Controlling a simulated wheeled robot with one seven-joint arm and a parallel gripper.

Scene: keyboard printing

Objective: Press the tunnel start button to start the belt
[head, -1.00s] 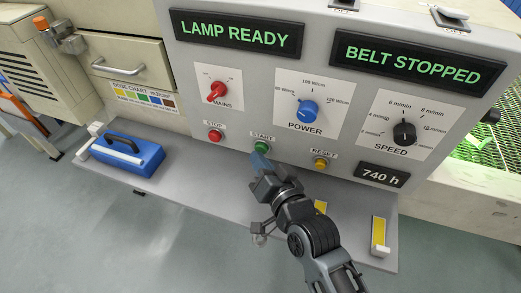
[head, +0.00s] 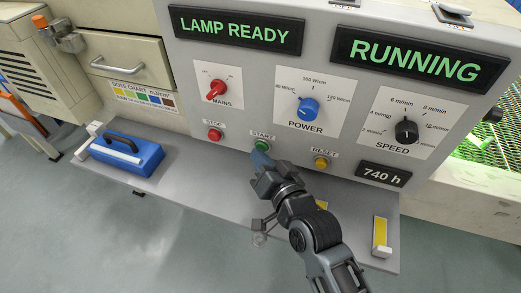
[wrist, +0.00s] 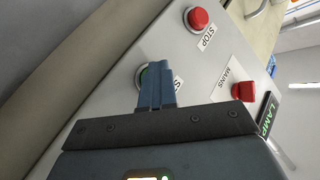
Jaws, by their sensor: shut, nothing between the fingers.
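The green START button (head: 262,145) sits on the grey control panel (head: 240,125) under its START label, between the red STOP button (head: 215,135) and the yellow RESET button (head: 321,163). My gripper (head: 258,158) is shut and empty, with its blue fingertips right at the green button. In the wrist view the fingertips (wrist: 157,70) cover most of the START button (wrist: 141,77); I cannot tell whether they touch it. The right display (head: 419,60) reads RUNNING in green. The left display (head: 235,29) reads LAMP READY.
A red MAINS knob (head: 217,90), blue POWER knob (head: 308,110) and black SPEED knob (head: 406,131) stick out above the buttons. A blue handled block (head: 125,158) lies on the shelf (head: 195,183) at left. The green mesh belt (head: 497,132) is at right.

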